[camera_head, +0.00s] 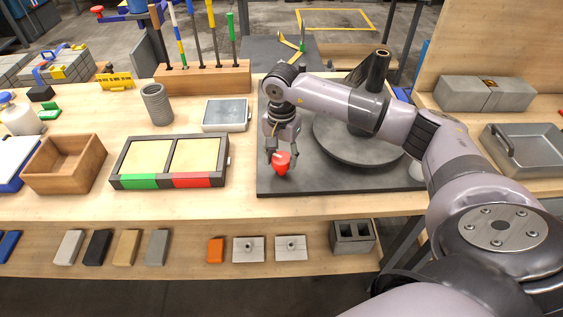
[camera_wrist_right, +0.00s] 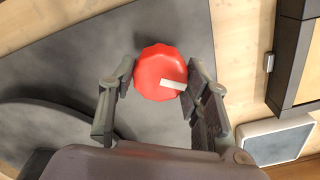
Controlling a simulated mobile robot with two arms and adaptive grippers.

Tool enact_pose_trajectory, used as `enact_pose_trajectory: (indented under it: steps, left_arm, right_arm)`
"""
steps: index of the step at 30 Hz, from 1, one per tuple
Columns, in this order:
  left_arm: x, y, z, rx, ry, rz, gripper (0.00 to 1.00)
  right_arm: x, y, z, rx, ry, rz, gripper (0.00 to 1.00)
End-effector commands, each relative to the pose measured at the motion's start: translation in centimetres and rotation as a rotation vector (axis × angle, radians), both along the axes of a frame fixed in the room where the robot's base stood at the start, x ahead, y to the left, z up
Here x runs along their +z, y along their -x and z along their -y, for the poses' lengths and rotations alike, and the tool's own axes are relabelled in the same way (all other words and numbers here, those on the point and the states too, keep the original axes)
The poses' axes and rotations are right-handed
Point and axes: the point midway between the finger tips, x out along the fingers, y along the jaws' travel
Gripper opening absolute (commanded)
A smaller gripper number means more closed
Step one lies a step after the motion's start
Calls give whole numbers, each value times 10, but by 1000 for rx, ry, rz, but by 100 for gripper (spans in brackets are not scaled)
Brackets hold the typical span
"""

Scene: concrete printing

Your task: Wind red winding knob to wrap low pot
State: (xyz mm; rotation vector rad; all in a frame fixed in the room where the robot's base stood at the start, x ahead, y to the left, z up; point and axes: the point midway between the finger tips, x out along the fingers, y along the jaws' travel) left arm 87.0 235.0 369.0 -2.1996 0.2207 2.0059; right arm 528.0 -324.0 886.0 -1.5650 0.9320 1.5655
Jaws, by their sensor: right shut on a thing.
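The red winding knob (camera_head: 281,164) stands near the front left of a dark plate (camera_head: 300,185) on the bench. My right gripper (camera_head: 282,154) reaches down over it, shut on the knob. In the right wrist view the knob (camera_wrist_right: 160,72) sits between the two fingers of the gripper (camera_wrist_right: 161,77), and a pale mark shows on its top. A round grey turntable (camera_head: 330,145) lies behind my right arm, partly hidden. I cannot make out a low pot on it; the arm covers much of that area. My left gripper is not in view.
A framed tray with green and red labels (camera_head: 170,138) and a grey ribbed cylinder (camera_head: 157,104) stand to the left. A wooden box (camera_head: 64,163) is farther left. A tool rack (camera_head: 203,78) stands behind. A metal pan (camera_head: 528,147) is at the right.

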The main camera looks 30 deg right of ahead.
Motion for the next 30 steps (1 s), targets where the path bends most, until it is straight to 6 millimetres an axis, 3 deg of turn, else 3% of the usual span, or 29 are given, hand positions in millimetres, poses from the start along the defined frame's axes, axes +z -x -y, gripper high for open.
enact_pose_trajectory:
  steps: [6,16,30]
  left_arm:
    - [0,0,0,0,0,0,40]
    - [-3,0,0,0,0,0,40]
    - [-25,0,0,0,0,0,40]
  right_arm:
    - [0,0,0,0,0,1,17]
    - [-1,-1,0,19,-1,2,16]
    - [-1,0,-1,359,-1,1,16]
